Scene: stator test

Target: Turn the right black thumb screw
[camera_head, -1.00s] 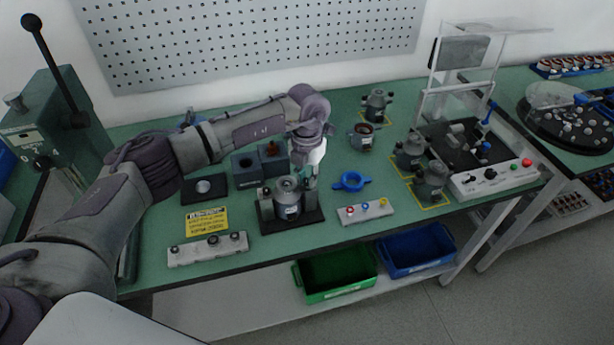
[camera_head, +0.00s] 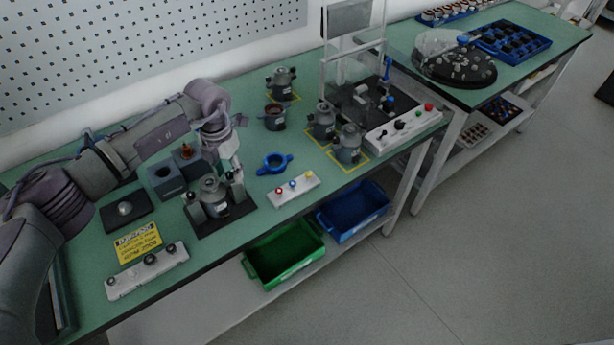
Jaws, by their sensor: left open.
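A grey motor-like unit (camera_head: 213,196) stands upright in a fixture on a black base plate (camera_head: 240,211) near the table's front edge. The fixture has a grey upright on each side of the unit. My left gripper (camera_head: 236,172) is open, pointing down at the right upright, just above or beside it. I cannot tell whether it touches. The right black thumb screw is too small or hidden by the gripper to make out. My right gripper is out of view.
A white strip with black knobs (camera_head: 148,270) lies at front left, by a yellow label (camera_head: 138,243).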

